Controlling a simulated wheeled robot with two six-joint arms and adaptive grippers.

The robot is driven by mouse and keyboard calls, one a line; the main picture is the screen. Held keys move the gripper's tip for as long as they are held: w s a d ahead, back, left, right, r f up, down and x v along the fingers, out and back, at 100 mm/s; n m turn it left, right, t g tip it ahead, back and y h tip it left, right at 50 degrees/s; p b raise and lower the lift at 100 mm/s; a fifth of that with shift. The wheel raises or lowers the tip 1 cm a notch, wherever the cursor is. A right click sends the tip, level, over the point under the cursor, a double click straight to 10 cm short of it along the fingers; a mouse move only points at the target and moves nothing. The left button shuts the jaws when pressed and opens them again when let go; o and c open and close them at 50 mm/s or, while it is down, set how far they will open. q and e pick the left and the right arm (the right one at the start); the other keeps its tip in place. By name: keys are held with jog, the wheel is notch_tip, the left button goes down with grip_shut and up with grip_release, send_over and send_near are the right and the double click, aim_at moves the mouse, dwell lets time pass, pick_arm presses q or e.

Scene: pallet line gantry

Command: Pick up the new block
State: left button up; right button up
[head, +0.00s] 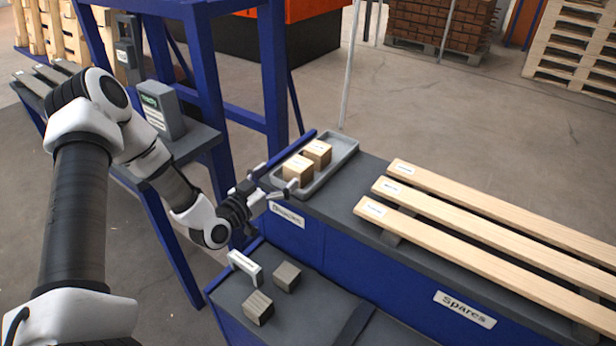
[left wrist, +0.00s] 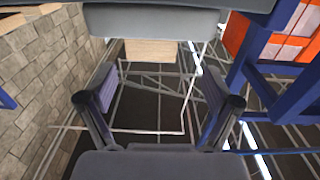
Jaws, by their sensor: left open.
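Two light wooden blocks stand in a grey tray (head: 345,158) in the head view: a nearer block (head: 298,170) and a farther block (head: 317,153). My left gripper (head: 278,183) is open and empty at the tray's near-left end, just short of the nearer block and apart from it. In the left wrist view the open fingers (left wrist: 160,90) have nothing between them. A light wooden block (left wrist: 150,50) shows beyond them, partly hidden by a grey edge at the top. My right gripper is not in view.
Two weathered grey blocks (head: 287,276) (head: 258,307) and a white handle-shaped piece (head: 245,268) are on the lower dark surface. Three long planks (head: 480,235) lie on the blue bench marked "Spares". A blue gantry frame (head: 205,90) stands behind my left arm.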

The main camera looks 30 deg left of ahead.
aim_at(291, 171)
pick_arm(q)
jog(key=w, duration=0.2)
jog(key=w+d, duration=0.1)
jog(key=w, duration=0.4)
jog(key=shift+d+f, duration=0.25)
jog(key=shift+d, duration=0.05)
jog(key=c, duration=1.3)
